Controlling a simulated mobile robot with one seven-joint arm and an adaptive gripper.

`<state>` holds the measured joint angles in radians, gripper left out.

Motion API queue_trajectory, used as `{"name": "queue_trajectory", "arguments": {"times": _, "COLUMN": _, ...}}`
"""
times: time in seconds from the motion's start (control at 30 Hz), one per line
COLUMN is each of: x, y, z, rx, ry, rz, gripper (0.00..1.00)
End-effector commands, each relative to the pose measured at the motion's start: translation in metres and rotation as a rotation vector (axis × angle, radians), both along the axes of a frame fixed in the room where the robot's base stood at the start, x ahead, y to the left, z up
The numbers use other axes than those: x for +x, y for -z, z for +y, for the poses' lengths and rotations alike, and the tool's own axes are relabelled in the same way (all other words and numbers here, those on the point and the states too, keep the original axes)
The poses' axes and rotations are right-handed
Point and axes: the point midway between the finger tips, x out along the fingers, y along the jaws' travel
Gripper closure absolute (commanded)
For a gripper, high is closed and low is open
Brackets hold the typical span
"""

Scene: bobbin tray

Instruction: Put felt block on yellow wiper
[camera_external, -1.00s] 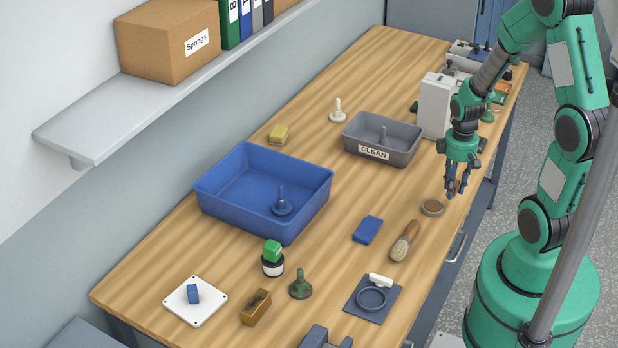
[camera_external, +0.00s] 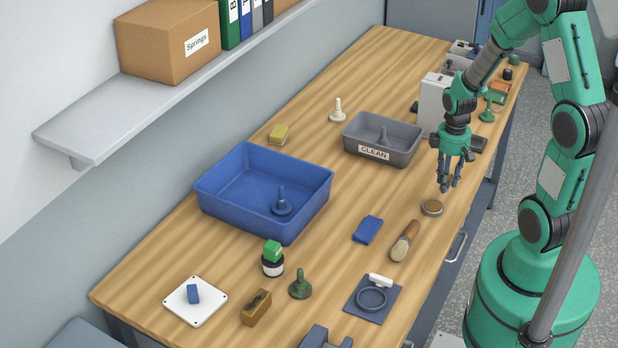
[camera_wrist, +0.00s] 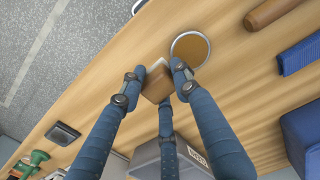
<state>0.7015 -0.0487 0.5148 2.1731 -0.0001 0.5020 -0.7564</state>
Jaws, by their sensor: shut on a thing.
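My gripper (camera_external: 446,186) is above the right part of the table. In the wrist view my gripper (camera_wrist: 157,76) has its fingers closed around a small brown block with a pale face (camera_wrist: 157,84), which looks like the felt block. In the external view the block is mostly hidden by the fingers. The yellow wiper (camera_external: 279,133), a small yellow block, lies on the table near the wall, behind the blue tray. It is far to the left of my gripper and does not show in the wrist view.
A round tin with brown contents (camera_external: 432,208) is just below my gripper. The grey CLEAN bin (camera_external: 410,158) and blue tray (camera_external: 215,205) stand between my gripper and the wall side. A brush (camera_external: 404,242) and blue cloth-like block (camera_external: 367,230) lie in front.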

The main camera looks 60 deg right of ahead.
Motion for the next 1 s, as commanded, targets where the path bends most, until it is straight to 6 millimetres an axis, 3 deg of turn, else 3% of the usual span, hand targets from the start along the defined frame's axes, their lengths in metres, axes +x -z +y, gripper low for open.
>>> {"name": "queue_trajectory", "arguments": {"times": 0.5, "x": 0.134, "y": -0.022, "z": -0.037, "rx": 0.001, "ry": -0.310, "rz": 0.001, "gripper": 0.89}}
{"name": "queue_trajectory", "arguments": {"times": 1.0, "x": 0.262, "y": -0.034, "z": -0.044, "rx": 0.002, "ry": -0.605, "rz": 0.002, "gripper": 0.89}}
